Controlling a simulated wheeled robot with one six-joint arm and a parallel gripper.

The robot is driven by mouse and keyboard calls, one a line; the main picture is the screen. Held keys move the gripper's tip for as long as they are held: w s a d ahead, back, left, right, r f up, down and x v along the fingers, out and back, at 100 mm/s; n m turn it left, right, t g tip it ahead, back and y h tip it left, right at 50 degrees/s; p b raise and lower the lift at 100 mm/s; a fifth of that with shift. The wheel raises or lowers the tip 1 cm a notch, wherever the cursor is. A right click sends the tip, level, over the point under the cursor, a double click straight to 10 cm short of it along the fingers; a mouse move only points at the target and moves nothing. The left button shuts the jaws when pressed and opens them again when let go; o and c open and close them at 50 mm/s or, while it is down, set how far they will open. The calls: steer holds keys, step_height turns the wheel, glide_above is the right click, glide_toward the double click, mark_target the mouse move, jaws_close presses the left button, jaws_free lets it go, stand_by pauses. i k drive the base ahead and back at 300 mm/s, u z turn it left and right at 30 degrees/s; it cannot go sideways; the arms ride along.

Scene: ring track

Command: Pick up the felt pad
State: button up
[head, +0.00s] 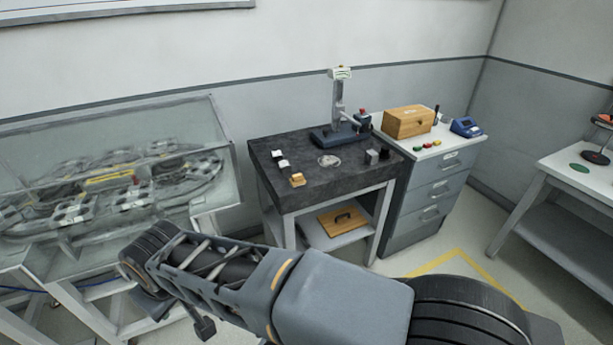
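A flat, round green pad (579,168) lies on the white table (550,163) at the right. It looks like the felt pad, but it is too small for me to make out its material. It lies in the open, left of a dark stand with a round base. My arm stretches across the bottom of the view, well to the left of that table and apart from it. I cannot make out my gripper's fingers in this view.
A black stone-topped bench (310,185) carries a stand (338,120) and small blocks. Beside it, a grey drawer cabinet (430,195) bears a wooden box (408,121) and a blue device (466,126). A glass-cased track (110,165) fills the left. Floor shows between cabinet and white table.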

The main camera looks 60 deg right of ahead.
mark_target(297, 179)
steer(key=z, duration=0.8)
steer(key=i, duration=0.75)
steer(key=z, duration=1.1)
steer(key=i, duration=0.25)
steer(key=z, duration=0.2)
